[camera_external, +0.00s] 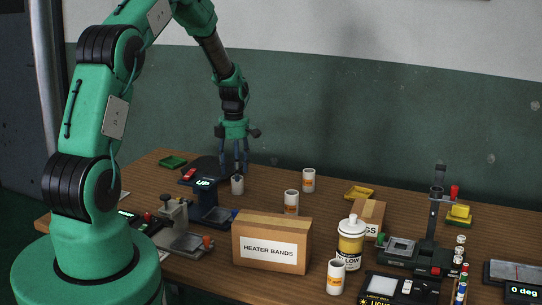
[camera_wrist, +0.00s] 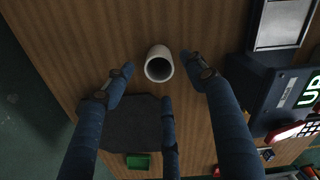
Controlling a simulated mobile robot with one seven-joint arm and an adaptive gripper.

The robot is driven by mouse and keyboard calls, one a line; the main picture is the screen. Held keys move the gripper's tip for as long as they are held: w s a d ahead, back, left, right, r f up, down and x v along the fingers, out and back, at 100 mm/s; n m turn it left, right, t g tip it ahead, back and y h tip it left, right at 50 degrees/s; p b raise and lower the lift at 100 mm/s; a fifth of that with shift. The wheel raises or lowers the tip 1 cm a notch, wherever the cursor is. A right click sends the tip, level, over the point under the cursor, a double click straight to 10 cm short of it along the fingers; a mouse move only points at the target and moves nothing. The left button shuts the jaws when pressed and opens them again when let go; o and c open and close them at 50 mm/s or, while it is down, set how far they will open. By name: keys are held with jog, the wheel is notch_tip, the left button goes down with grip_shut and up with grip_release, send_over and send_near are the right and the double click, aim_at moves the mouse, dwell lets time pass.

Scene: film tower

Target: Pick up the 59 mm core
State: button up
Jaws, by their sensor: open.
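A white hollow core (camera_wrist: 158,51) stands on the wooden table in the wrist view, its open end facing the camera. It appears in the external view as a plain white cylinder (camera_external: 237,186) just below my fingertips. Other white cores with orange labels stand at the middle (camera_external: 291,203), farther back (camera_external: 308,181) and at the front (camera_external: 336,277). No size is readable on any of them. My gripper (camera_external: 234,170) points down with its three blue fingers spread open and empty. In the wrist view my gripper (camera_wrist: 160,78) has its fingertips around the core, with visible gaps.
A dark device with an "UP" display (camera_external: 203,183) stands close left of the core. A heater bands box (camera_external: 272,242), a yellow-labelled bottle (camera_external: 350,243) and a black press-like stand (camera_external: 432,235) occupy the front and right. Green (camera_external: 172,162) and yellow (camera_external: 359,193) trays lie at the back.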

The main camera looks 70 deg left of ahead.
aim_at(237, 184)
jog(key=shift+f, duration=0.4)
jog(key=shift+w+d+f+b, duration=0.1)
jog(key=shift+f+b, duration=0.3)
jog(key=shift+f, duration=0.9)
jog(key=shift+d+f+b, duration=0.1)
jog(key=shift+f+b, duration=0.3)
jog(key=shift+f, duration=0.9)
jog(key=shift+c, duration=0.3)
jog(key=c, duration=1.1)
